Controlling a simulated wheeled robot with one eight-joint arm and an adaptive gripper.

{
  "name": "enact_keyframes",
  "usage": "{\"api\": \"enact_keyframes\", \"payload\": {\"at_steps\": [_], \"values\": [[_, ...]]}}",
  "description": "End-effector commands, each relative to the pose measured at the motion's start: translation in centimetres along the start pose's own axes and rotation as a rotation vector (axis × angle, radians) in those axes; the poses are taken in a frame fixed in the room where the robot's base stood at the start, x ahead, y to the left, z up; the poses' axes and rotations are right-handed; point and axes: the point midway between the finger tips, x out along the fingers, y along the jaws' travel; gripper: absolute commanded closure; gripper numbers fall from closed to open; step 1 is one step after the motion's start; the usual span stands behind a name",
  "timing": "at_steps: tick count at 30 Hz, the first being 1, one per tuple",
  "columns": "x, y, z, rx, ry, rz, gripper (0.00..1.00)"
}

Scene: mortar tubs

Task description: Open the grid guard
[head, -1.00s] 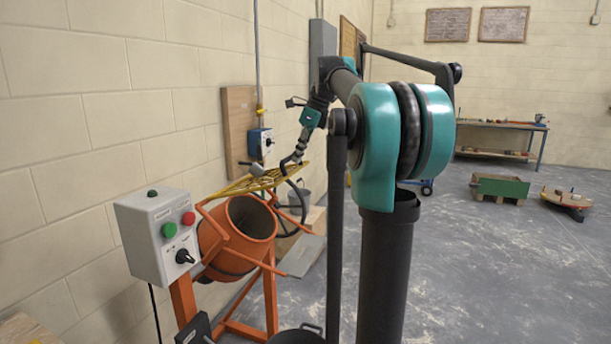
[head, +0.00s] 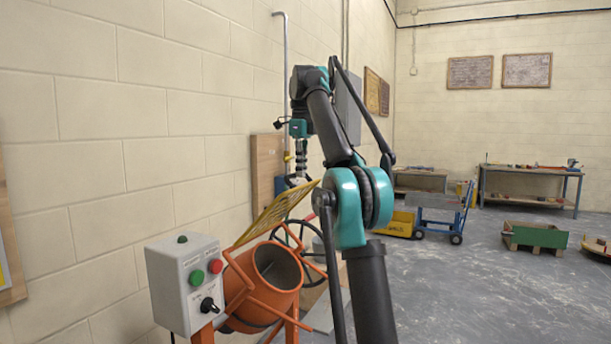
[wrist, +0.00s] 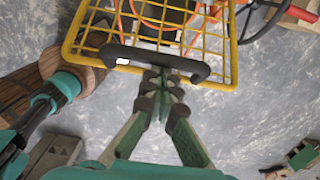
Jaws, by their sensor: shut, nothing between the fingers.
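The yellow grid guard (head: 275,217) stands tilted up steeply above the orange mixer drum (head: 275,275) in the head view, and the drum's mouth is uncovered. In the wrist view the guard (wrist: 214,42) fills the top, with a black bar handle (wrist: 190,68) along its near edge. My gripper (wrist: 163,76) is shut and empty, its fingertips right at the middle of the handle. I cannot tell whether they touch it. In the head view my gripper (head: 297,182) is at the guard's raised edge, small and partly hard to make out.
A grey control box (head: 188,283) with green and red buttons and a black knob stands left of the drum. A black handwheel (head: 300,250) is behind the drum. The block wall runs close on the left. Open floor (head: 455,290) lies to the right.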

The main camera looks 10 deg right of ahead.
Motion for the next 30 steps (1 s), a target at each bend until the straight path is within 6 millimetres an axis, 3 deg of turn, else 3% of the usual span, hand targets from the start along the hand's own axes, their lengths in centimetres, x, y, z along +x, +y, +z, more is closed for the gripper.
{"api": "enact_keyframes", "payload": {"at_steps": [20, 30], "values": [[-0.3, 0.0, 0.5, -0.001, -0.002, 0.000, 1.00], [0.7, 0.0, -0.8, 0.002, -0.001, 0.000, 1.00]]}}
